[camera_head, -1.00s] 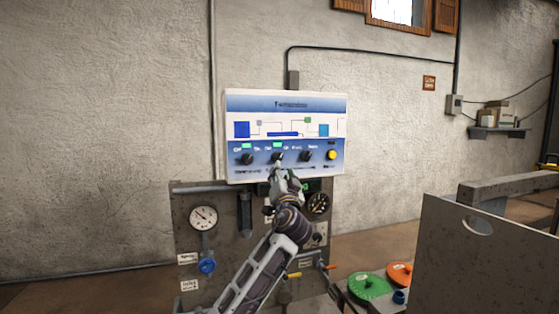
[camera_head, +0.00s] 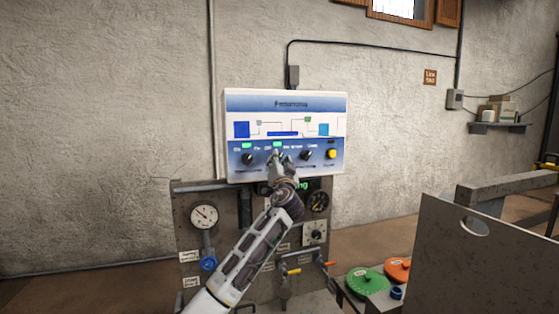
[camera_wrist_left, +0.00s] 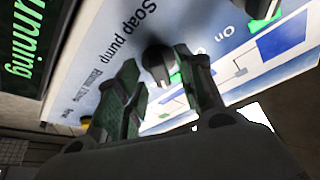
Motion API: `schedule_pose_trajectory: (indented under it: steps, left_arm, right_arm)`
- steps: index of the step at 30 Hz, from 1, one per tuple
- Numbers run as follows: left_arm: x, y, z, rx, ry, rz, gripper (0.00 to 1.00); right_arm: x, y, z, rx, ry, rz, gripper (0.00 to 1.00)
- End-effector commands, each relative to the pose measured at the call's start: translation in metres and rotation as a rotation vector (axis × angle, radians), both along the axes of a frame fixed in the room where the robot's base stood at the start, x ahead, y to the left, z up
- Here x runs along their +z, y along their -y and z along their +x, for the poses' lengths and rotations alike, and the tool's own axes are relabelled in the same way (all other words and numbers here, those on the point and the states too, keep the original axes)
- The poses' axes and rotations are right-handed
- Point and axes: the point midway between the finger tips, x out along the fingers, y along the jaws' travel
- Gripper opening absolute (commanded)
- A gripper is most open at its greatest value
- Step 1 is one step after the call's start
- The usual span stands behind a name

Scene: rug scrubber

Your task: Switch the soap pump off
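The white and blue control panel (camera_head: 285,105) hangs on the wall and carries a row of dark knobs. My left gripper (camera_head: 277,160) reaches up from below to the middle knob and partly covers it. In the left wrist view, a dark round knob (camera_wrist_left: 156,62) with a light pointer mark sits beside the printed words "Soap pump". The left gripper (camera_wrist_left: 157,66) is open, with one finger on each side of this knob. I cannot tell whether the fingers touch it. A green lamp (camera_head: 277,144) is lit above the middle knob. My right gripper is out of view.
Another knob (camera_head: 248,159) is to the left, one (camera_head: 306,156) to the right, and a yellow button (camera_head: 332,154) beyond that. Below are a pressure gauge (camera_head: 204,217) and valves. A dark display (camera_wrist_left: 25,45) reads "Running" in green. A grey plate (camera_head: 480,260) stands at right.

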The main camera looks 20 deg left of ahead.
Motion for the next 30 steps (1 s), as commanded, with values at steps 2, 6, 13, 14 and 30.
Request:
schedule_pose_trajectory:
  steps: [2,6,13,14,30]
  left_arm:
    - [0.0009,-0.0012,0.0025,0.0,0.0,0.001,0.38]
    - [0.0011,-0.0017,0.004,0.0,-0.001,0.001,0.38]
    - [0.0009,-0.0018,0.0041,-0.001,-0.001,0.0,0.38]
    - [0.0009,-0.0018,0.0041,0.0,0.0,0.0,0.35]
    - [0.0013,-0.002,0.0039,0.0,0.001,-0.001,0.0]
  right_arm:
    - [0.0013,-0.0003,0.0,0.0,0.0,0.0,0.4]
    - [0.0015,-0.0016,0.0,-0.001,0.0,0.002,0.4]
    - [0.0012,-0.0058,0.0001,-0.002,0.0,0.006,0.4]
    - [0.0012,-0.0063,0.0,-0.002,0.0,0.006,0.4]
    - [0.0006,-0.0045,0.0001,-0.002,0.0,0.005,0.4]
